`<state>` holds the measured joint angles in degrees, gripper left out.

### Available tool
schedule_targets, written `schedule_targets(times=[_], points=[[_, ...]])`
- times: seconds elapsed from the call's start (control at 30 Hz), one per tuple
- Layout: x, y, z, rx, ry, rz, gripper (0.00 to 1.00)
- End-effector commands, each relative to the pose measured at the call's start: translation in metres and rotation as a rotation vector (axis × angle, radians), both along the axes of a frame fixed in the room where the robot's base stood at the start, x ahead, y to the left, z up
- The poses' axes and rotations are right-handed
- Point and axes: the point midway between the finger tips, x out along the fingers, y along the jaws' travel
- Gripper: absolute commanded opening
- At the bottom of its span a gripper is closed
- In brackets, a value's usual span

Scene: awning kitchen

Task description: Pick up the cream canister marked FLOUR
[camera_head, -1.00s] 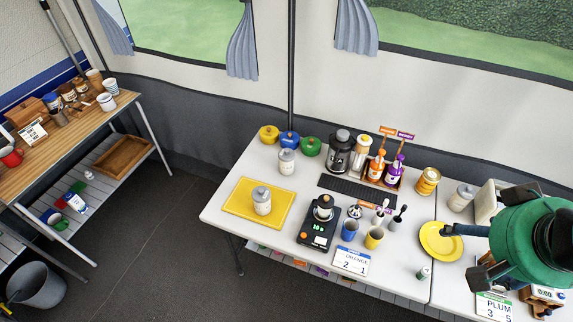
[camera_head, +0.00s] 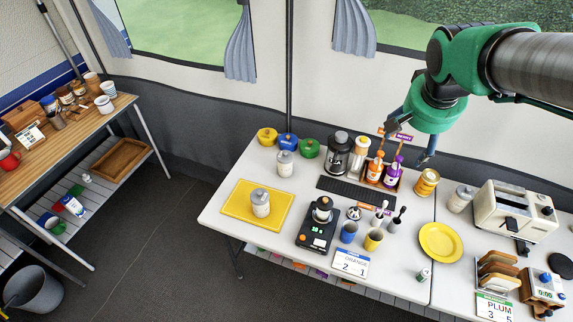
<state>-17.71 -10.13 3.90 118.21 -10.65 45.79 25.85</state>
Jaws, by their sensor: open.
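Three pale canisters with grey lids stand on the white table. One canister (camera_head: 260,205) is upright on the yellow mat (camera_head: 236,213). A second canister (camera_head: 285,166) stands behind it, close to the coloured pots. A third canister (camera_head: 458,202) stands at the right, between a yellow tin and the toaster. Their markings are too small to read, so I cannot tell which says FLOUR. My gripper (camera_head: 406,138) is open and empty, with its fingers apart. In the picture it is over the back of the table, near the bottle rack, clear of all three canisters.
A coffee grinder (camera_head: 337,155) and orange and purple bottles (camera_head: 375,168) stand at the back. A black scale (camera_head: 319,230), cups and an ORANGE card (camera_head: 350,262) are mid-table. A yellow plate (camera_head: 440,242), toaster (camera_head: 512,215) and PLUM card (camera_head: 493,305) are at right.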

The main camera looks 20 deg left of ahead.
Motion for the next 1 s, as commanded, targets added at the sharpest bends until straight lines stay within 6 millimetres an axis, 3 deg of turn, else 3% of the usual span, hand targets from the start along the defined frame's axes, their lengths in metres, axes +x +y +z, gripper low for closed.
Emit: schedule_targets(times=[0.2, 0.5, 0.7, 1.0], points=[[0.049, 0.054, -0.028, -0.004, 0.012, 0.002, 0.74], [0.104, 0.136, -0.076, -0.007, 0.02, 0.002, 0.74], [0.132, 0.196, -0.118, -0.008, 0.024, 0.004, 0.74], [0.158, 0.291, -0.192, -0.009, 0.026, 0.01, 0.74]])
